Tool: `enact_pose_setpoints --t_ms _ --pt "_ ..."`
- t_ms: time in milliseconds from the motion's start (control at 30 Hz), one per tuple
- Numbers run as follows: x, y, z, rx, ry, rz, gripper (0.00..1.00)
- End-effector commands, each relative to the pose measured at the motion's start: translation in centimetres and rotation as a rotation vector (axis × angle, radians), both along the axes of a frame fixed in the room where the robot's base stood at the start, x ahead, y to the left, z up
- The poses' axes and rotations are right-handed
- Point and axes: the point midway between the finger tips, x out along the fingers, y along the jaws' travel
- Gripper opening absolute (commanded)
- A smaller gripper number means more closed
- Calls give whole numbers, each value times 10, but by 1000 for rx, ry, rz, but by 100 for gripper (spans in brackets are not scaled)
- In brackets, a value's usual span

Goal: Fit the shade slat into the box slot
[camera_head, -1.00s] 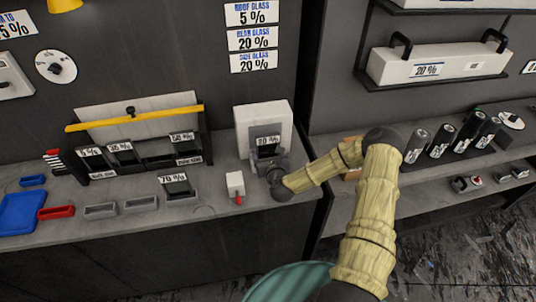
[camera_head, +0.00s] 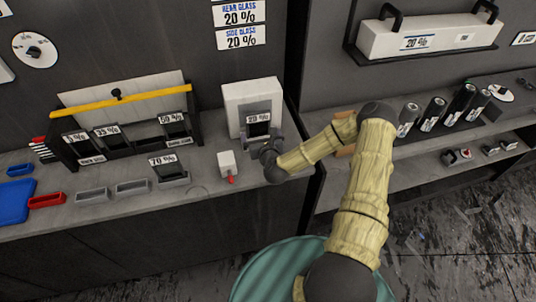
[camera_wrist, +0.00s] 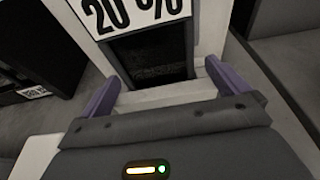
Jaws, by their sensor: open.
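The dark shade slat with a white "20 %" label (camera_head: 258,118) stands upright at the front of the white box (camera_head: 238,94) on the counter. In the wrist view the slat (camera_wrist: 148,55) looks set within the pale box front (camera_wrist: 208,30); how deep it sits in the slot cannot be told. My gripper (camera_head: 264,146) is just in front of and below the slat. In the wrist view my gripper (camera_wrist: 165,90) has its two purple fingers apart, left and right of the slat's lower end, with nothing clamped between them.
A rack (camera_head: 196,128) left of the box holds several labelled dark slats, under a yellow bar (camera_head: 130,101). A "70 %" slat (camera_head: 168,172) stands in a small holder. A small white block with a red tip (camera_head: 227,163) is close left of my gripper. Bare counter (camera_head: 110,214) lies in front.

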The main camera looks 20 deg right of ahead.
Motion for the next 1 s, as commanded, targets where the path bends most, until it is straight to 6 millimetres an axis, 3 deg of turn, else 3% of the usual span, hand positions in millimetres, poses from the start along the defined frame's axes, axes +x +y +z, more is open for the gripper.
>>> enact_pose_setpoints --t_ms 800,1000 --pt "-119 4 40 2 -2 9 100" --pt "-132 3 44 2 -4 6 100"
